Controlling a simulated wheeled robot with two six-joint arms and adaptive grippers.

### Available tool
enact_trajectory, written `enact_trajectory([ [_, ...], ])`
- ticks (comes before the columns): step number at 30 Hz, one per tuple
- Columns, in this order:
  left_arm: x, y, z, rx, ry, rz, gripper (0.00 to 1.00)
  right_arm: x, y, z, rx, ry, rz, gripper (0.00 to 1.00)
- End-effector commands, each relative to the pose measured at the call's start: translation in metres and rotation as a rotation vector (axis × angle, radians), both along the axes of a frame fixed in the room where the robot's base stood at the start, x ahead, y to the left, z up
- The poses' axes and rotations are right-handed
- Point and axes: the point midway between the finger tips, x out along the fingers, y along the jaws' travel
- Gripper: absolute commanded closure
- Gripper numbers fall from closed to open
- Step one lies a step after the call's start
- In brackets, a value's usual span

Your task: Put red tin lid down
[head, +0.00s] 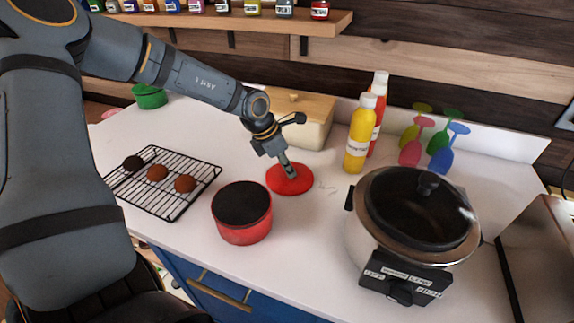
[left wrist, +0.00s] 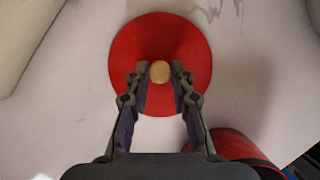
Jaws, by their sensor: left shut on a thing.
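The red tin lid (head: 290,187) is a flat red disc with a small pale round knob, at or just above the white counter; I cannot tell whether it touches. My left gripper (head: 289,172) is over it, pointing down. In the left wrist view the gripper (left wrist: 160,74) is shut on the knob of the lid (left wrist: 160,32), one finger on each side. The red tin (head: 242,222) stands in front and to the left of the lid, with a dark top or inside; its edge also shows in the left wrist view (left wrist: 238,146). My right gripper is not in view.
A wire rack (head: 165,200) with round brown items lies left. A cooker (head: 360,240) with a glass lid stands right. A yellow bottle (head: 358,140), a red bottle (head: 380,85) and coloured glasses (head: 412,152) stand behind. A wooden-lidded box (head: 310,133) is behind the gripper.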

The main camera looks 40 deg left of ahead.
Motion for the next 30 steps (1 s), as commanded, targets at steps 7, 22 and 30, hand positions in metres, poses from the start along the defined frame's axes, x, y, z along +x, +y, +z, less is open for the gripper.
enact_trajectory([
  [7, 0.0, 0.0, -0.003, -0.001, -0.001, 0.0, 1.0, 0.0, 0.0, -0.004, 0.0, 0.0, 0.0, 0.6],
  [22, 0.0, 0.0, -0.003, -0.001, -0.001, 0.0, 0.55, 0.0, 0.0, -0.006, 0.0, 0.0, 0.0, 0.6],
  [30, -0.005, 0.003, 0.019, -0.007, -0.007, 0.001, 0.55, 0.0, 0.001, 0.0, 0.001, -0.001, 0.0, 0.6],
])
